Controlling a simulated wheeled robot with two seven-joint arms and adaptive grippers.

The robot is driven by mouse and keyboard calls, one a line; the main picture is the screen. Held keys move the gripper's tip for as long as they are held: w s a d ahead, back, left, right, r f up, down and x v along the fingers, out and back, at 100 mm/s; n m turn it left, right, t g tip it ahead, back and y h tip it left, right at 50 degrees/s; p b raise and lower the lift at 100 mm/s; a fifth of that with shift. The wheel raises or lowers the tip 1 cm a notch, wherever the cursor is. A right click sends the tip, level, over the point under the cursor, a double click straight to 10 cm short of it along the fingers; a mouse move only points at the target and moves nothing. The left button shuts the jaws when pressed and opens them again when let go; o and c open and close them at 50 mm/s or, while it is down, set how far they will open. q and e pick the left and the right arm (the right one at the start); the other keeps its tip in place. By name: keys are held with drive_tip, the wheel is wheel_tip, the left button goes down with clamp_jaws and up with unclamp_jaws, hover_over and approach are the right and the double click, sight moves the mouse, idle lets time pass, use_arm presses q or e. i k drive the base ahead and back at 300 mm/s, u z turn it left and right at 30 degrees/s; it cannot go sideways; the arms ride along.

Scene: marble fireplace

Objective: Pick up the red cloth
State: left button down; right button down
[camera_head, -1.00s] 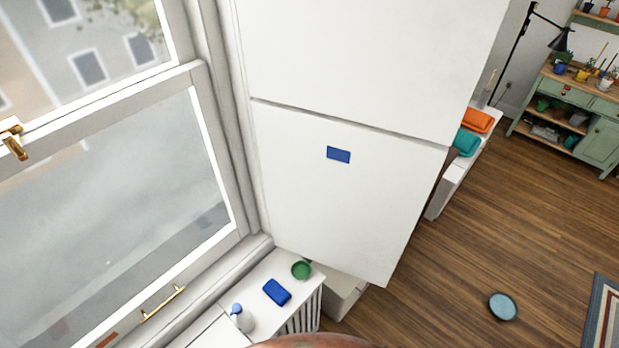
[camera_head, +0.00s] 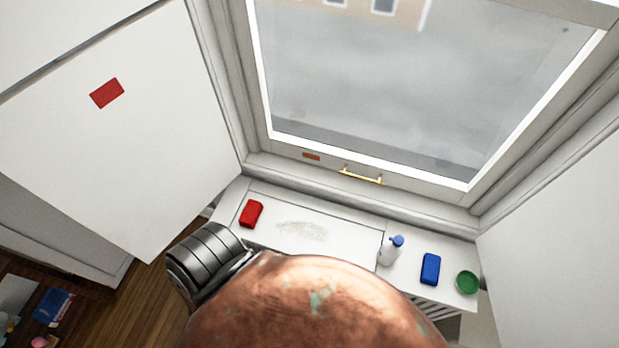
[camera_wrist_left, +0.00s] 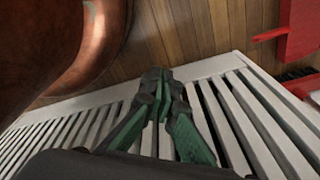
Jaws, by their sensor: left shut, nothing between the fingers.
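The red cloth (camera_head: 251,214), a small folded block, lies at the left end of the white sill (camera_head: 345,237) under the window in the head view. My left gripper (camera_wrist_left: 161,77) shows in the left wrist view, with its green fingers together and empty. It is over the white radiator slats (camera_wrist_left: 235,125), and the red cloth is not identifiable there. My gripper fingers are hidden in the head view. My right gripper is in neither view.
A white spray bottle (camera_head: 391,252), a blue cloth (camera_head: 430,268) and a green bowl (camera_head: 467,282) stand right on the sill. A faint smudge (camera_head: 302,230) marks its middle. A white panel with a red patch (camera_head: 107,93) stands left. A red object (camera_wrist_left: 290,35) shows in the wrist view.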

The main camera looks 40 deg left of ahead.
sight(249, 218)
drive_tip(key=u, duration=1.05)
